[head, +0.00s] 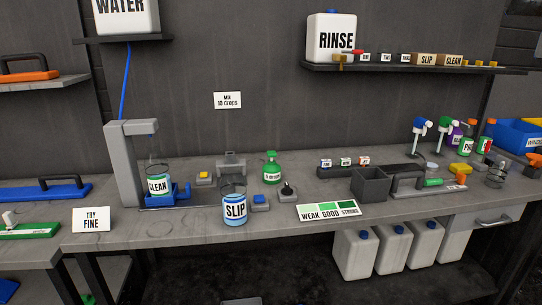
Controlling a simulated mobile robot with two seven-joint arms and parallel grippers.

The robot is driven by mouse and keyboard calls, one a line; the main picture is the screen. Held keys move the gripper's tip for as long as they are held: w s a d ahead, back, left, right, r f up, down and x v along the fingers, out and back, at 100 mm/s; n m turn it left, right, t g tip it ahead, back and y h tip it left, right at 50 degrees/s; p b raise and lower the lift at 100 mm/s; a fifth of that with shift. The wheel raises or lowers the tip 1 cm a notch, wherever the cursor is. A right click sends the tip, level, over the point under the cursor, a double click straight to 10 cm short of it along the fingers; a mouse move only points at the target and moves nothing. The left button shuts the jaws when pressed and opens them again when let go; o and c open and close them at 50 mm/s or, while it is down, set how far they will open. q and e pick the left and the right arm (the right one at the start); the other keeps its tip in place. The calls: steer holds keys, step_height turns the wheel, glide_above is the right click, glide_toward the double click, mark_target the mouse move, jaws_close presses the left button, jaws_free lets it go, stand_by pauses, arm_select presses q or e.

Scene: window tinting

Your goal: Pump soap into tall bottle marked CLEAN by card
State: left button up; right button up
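The clear bottle marked CLEAN (158,185) stands upright in a blue holder (184,194) under the grey filling stand (122,165). Its top looks open and its lower part bluish. A green pump bottle (271,170), perhaps the soap, stands to the right on the bench; its label is too small to read. A white card (227,100) on the wall reads something like "MIX 10 drops". A bottle marked SLIP (234,208) stands nearer the front edge, between CLEAN and the green bottle. Neither of my grippers is in view.
A yellow-topped block (203,178), a grey bracket (231,163), a blue-topped block (259,203) and a black knob (287,190) surround the SLIP bottle. A WEAK GOOD STRONG chart (328,211) lies at the front edge. A TRY FINE sign (92,219) stands left.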

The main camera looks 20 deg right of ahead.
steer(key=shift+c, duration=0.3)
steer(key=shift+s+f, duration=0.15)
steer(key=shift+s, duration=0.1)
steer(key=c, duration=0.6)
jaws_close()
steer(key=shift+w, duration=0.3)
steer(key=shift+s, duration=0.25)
